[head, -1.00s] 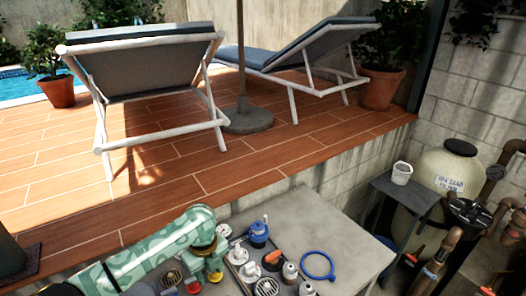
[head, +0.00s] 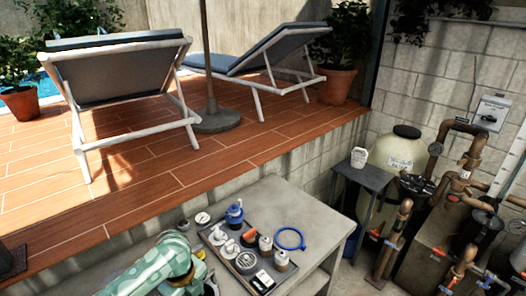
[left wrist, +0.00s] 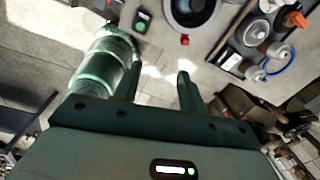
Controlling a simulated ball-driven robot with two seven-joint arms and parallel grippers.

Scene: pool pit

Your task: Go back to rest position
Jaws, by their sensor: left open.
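My left arm comes in at the bottom left of the head view, its patterned green wrist over the front left of the grey workbench (head: 280,197). Its fingers are cut off or hidden there. In the left wrist view my left gripper (left wrist: 158,88) is open, its two green fingers apart with nothing between them. Below them is pale, sunlit floor. My right gripper is in neither view.
The bench bears a dark tray (head: 224,257) with several small bottles and caps, a blue pump-like item (head: 234,213) and a blue ring (head: 291,238). A side table (head: 365,176), a filter tank (head: 395,160) and brown pipes stand right. Loungers stand on the raised deck.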

